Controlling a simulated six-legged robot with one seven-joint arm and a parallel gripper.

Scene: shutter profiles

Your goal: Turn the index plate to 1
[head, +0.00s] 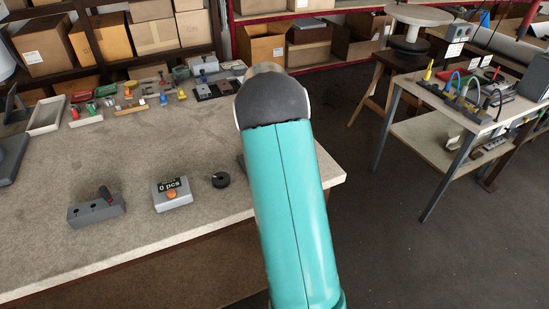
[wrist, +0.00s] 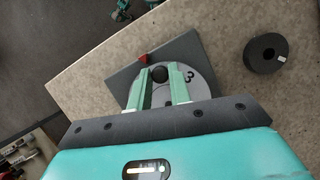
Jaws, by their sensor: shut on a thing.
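In the wrist view, the index plate (wrist: 203,90) is a round light-grey disc on a dark grey square base (wrist: 187,47). A digit, which looks like a 3, shows on the disc's right side; other marks are hidden by my fingers. A red triangular pointer (wrist: 142,57) sits on the base at the disc's upper left edge. A black round knob (wrist: 159,73) stands on the disc. My gripper (wrist: 160,76) has its two green fingers on either side of the knob, shut on it. In the head view my arm hides the disc and gripper.
A black disc (wrist: 265,53) lies right of the base in the wrist view; it also shows in the head view (head: 221,180). A counter box reading "0 pcs" (head: 172,195) and a grey block with a lever (head: 95,210) stand farther left. The table's edge is near.

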